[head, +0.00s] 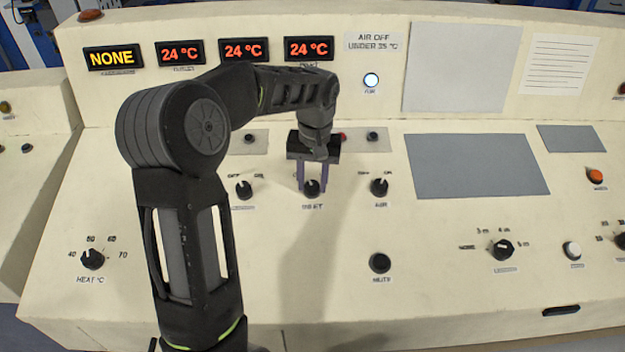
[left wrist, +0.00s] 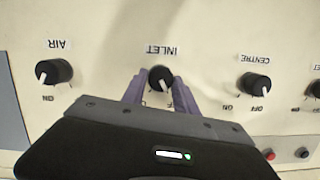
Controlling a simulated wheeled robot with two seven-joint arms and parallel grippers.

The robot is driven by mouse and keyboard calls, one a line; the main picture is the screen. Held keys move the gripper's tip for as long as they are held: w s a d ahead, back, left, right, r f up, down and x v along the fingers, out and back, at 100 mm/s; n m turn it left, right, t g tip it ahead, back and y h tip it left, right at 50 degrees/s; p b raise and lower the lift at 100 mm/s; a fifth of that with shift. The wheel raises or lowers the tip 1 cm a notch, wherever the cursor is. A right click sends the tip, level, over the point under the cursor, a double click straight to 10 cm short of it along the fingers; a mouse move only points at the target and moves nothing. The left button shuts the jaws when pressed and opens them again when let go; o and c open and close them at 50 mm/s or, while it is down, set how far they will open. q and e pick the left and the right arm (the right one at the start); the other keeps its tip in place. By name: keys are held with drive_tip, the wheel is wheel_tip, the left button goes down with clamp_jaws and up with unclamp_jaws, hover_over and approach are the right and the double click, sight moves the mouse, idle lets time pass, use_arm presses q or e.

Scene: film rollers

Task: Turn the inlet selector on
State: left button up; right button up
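The inlet selector (head: 312,188) is a small black knob with a white pointer on the cream panel. It also shows in the left wrist view (left wrist: 160,77), upside down, with its INLET label beside it. Its pointer seems to lean to the OFF side, but the fingers hide part of the marks. My left gripper (head: 312,180) has its purple fingers on either side of the knob, close against it, and looks shut on it. The fingers show in the left wrist view too. My right gripper is in neither view.
The centre knob (head: 244,188) points to OFF and the air knob (head: 380,187) to ON, either side of the inlet knob. A lit lamp (head: 371,80) is above. The mute button (head: 380,263) and heat dial (head: 92,259) sit lower. Grey blank plates (head: 476,166) lie right.

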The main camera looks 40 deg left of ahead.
use_arm(q)
clamp_jaws()
drive_tip(key=shift+m, duration=0.3)
drive_tip(key=m+y, duration=0.1)
drive_tip(key=m, duration=0.4)
drive_tip(key=shift+d+p, duration=0.2)
drive_tip(key=shift+p, duration=0.1)
drive_tip(key=m, duration=0.3)
drive_tip(key=m+y, duration=0.1)
drive_tip(key=m, duration=0.2)
drive_tip(key=shift+d+y, duration=0.15)
drive_tip(key=shift+y, duration=0.15)
idle(0.4)
drive_tip(key=shift+o, duration=2.4)
unclamp_jaws()
